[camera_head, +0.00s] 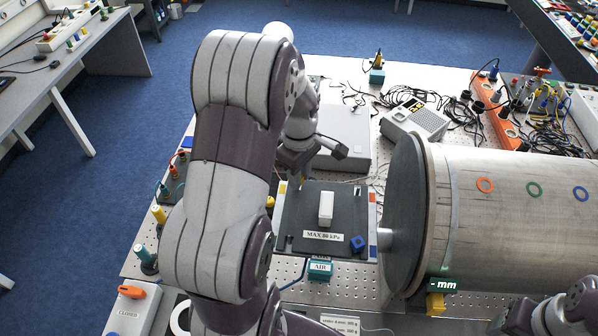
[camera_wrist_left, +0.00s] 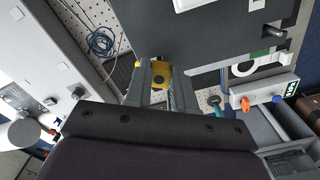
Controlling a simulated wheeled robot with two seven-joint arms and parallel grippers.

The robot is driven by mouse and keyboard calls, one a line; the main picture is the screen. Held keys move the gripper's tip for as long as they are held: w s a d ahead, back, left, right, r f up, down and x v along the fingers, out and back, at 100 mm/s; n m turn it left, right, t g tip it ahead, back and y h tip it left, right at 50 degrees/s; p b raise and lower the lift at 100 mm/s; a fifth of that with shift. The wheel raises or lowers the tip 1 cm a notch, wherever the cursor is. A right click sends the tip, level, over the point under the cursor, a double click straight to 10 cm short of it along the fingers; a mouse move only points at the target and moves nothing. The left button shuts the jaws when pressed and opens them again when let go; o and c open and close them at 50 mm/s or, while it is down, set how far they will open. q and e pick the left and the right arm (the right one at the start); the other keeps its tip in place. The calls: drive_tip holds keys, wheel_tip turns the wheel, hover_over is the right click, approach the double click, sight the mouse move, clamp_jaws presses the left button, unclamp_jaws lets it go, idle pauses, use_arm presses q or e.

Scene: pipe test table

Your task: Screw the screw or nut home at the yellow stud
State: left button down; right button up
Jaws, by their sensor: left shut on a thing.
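My left gripper (camera_wrist_left: 160,84) points down at the edge of the dark plate (camera_head: 288,226) marked MAX 80 kPa. In the left wrist view its two grey fingers are shut on a yellow part (camera_wrist_left: 161,69) with a dark spot on it. I cannot tell whether this is a screw head or a nut, or how far down it sits. In the head view my left arm covers most of this place, and the stud under the part is hidden. Of my right arm only links show at the lower right.
A large metal cylinder (camera_head: 500,190) with a dark flange (camera_head: 404,215) lies right of the plate. A grey box (camera_head: 342,140) is behind it. Colored fittings (camera_head: 147,258) stand along the table's left edge. A teal AIR block (camera_head: 319,269) is in front.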

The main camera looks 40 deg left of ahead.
use_arm(q)
drive_tip(key=shift+f, duration=0.55)
idle(1.0)
drive_tip(key=shift+f, duration=0.1)
idle(0.3)
drive_tip(key=c, duration=1.7)
unclamp_jaws()
clamp_jaws()
drive_tip(key=shift+m+p, duration=0.3)
drive_tip(key=shift+m, duration=0.9)
drive_tip(key=m, duration=0.2)
drive_tip(key=shift+m, duration=0.4)
